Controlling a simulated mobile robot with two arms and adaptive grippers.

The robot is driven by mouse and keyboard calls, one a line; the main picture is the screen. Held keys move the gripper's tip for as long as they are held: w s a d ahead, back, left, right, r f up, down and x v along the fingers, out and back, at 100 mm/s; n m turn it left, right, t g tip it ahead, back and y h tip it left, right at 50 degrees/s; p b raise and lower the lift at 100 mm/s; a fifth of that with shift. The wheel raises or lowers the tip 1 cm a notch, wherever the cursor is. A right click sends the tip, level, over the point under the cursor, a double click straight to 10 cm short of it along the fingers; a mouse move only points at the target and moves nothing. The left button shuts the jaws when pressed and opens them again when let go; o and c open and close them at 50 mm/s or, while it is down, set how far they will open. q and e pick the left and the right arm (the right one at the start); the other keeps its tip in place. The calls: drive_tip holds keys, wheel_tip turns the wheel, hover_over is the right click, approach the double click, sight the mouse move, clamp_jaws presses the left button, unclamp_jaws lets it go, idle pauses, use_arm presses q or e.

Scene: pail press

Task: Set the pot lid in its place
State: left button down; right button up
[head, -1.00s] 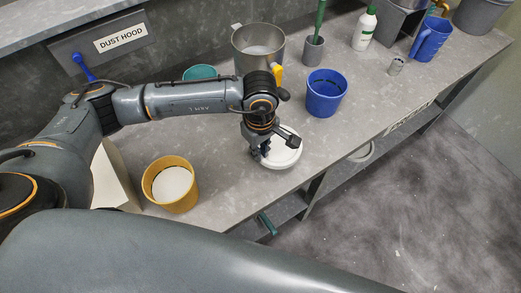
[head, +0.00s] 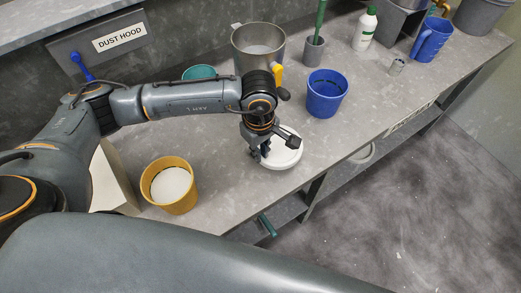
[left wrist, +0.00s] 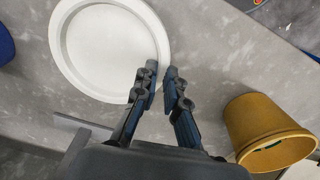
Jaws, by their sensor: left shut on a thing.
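The white round lid (head: 284,153) is at the counter's front edge in the head view, roughly level. In the left wrist view the lid (left wrist: 105,45) fills the upper left. My left gripper (head: 259,154) is shut on its rim; its fingers (left wrist: 160,87) straddle the edge in the left wrist view. I cannot tell whether the lid touches the counter or hangs just above it. A yellow pail (head: 182,204) with white contents stands open to the left, and a blue pail (head: 324,101) to the right. A steel pot (head: 259,62) stands behind. My right gripper is out of view.
A teal container (head: 199,72) is partly hidden behind my left arm. A grey holder (head: 313,49), a white bottle (head: 364,30) and a blue jug (head: 430,42) stand farther right. A pale round thing (head: 366,153) lies on the lower shelf. The counter (head: 228,193) is clear between yellow pail and lid.

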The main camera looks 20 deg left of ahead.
use_arm(q)
drive_tip(key=shift+r, duration=0.15)
wheel_tip(320, 180, up, 8)
drive_tip(key=p, duration=0.3)
idle(0.4)
drive_tip(key=shift+a, duration=0.1)
